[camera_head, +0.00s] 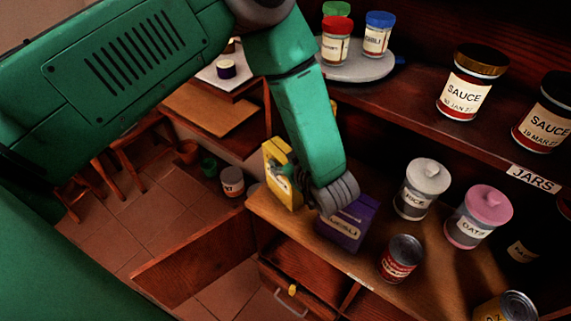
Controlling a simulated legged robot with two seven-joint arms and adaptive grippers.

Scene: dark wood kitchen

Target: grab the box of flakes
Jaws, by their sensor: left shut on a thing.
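A yellow box (279,176) with a pale label stands upright at the left end of the wooden counter shelf; I take it to be the box of flakes, though its print is too small to read. My left arm comes down in front of it from the upper left. My left gripper (303,182) is beside the yellow box's right side and appears shut on it, with the fingers mostly hidden behind my wrist. A purple muesli box (345,225) stands just right of it, partly covered by my grey wrist. My right gripper is not in view.
Sauce jars (470,84) are on the shelf above. An open drawer (296,290) and cabinet door (196,262) are below.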

